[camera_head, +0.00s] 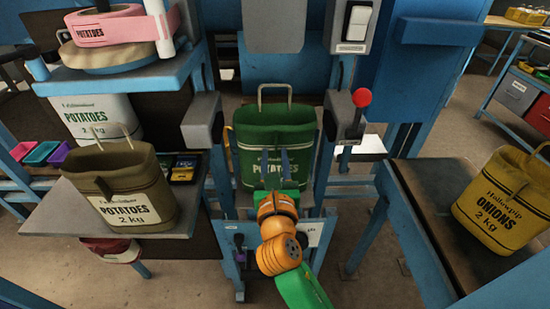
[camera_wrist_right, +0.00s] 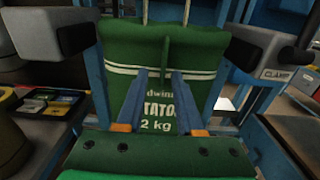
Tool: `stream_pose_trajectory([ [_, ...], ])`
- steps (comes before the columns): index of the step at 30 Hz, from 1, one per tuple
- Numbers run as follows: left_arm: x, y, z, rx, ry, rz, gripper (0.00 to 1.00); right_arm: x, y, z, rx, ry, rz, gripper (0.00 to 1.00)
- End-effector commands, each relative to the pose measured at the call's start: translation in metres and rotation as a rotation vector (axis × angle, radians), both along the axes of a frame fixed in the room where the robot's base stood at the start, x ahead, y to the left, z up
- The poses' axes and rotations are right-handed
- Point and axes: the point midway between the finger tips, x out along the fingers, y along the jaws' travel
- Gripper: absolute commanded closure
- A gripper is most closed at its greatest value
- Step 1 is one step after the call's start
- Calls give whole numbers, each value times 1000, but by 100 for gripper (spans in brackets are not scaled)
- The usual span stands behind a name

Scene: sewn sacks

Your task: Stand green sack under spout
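The green potato sack (camera_head: 275,135) stands upright between two grey clamp blocks, its pale handle raised. It also fills the middle of the right wrist view (camera_wrist_right: 190,60). A grey chute-like part, perhaps the spout (camera_head: 274,28), is above and behind it. My right gripper (camera_head: 275,160) is in front of the sack, pointing at its printed face. Its two blue fingers are apart, with the print showing between them in the wrist view (camera_wrist_right: 161,76). A thin green upright ridge shows just beyond the fingertips; I cannot tell whether they touch the sack. My left gripper is not in view.
The clamp blocks (camera_head: 202,120) (camera_head: 341,116) flank the sack closely. A red-knobbed lever (camera_head: 358,110) rises at the right. A brown potato sack (camera_head: 122,190) stands on the left shelf. A yellow onion sack (camera_head: 500,200) sits on the right bench.

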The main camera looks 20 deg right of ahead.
Motion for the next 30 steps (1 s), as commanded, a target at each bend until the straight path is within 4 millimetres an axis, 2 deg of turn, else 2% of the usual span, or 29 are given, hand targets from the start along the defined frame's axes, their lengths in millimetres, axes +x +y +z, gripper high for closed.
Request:
stream_pose_trajectory([
  [5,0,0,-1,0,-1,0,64,-10,3,-1,-2,2,2,64],
  [15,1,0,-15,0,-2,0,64,-93,27,-3,4,3,1,64],
  [18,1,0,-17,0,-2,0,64,-108,31,-2,0,1,0,64],
  [21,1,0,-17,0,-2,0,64,-114,33,0,1,0,0,64],
  [25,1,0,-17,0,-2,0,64,-114,36,-4,12,4,10,64],
  [26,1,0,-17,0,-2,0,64,-111,41,-12,28,15,26,64],
  [28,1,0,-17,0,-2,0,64,-101,64,-54,136,79,101,64],
  [29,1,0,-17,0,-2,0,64,-98,75,-84,216,130,138,64],
  [30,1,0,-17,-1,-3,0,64,-96,89,-134,356,221,170,64],
])
